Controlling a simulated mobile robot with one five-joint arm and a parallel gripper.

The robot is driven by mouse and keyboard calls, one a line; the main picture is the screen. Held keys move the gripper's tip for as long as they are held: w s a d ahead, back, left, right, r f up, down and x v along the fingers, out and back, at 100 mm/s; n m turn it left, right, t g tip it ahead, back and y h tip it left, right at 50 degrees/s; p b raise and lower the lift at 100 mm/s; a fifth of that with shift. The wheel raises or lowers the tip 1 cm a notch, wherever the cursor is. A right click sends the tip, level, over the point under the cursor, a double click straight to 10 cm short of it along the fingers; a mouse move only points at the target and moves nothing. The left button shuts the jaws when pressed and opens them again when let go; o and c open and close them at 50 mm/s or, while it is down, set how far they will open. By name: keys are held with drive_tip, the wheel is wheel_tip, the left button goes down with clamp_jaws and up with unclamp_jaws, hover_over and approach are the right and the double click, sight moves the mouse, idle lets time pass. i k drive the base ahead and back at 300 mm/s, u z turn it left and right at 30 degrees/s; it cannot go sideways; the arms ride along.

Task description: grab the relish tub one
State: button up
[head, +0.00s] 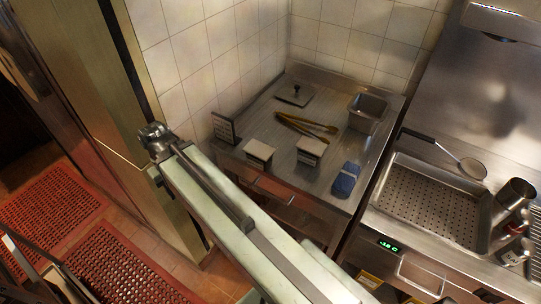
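Two small tubs with pale tops and dark fronts stand on the steel counter (270,118): a left tub (259,151) and a right tub (311,148). Their labels are too small to read, so I cannot tell which is the relish. My arm crosses the lower middle of the head view. My gripper (155,139) is at its far end, left of the counter and apart from both tubs. Its fingers are too small and unclear to show whether it is open or shut.
A small dark sign (223,129), tongs (306,125), a flat press (295,95), a steel pan (367,112) and a folded blue cloth (345,180) are on the counter. A perforated tray (433,205) and skimmer (470,168) lie right. Tiled walls close the back and left.

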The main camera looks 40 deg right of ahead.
sight(259, 156)
drive_tip(key=z, duration=0.05)
drive_tip(key=k, duration=1)
drive_tip(key=u, duration=1.1)
drive_tip(key=i, duration=1)
drive_tip(key=z, duration=0.1)
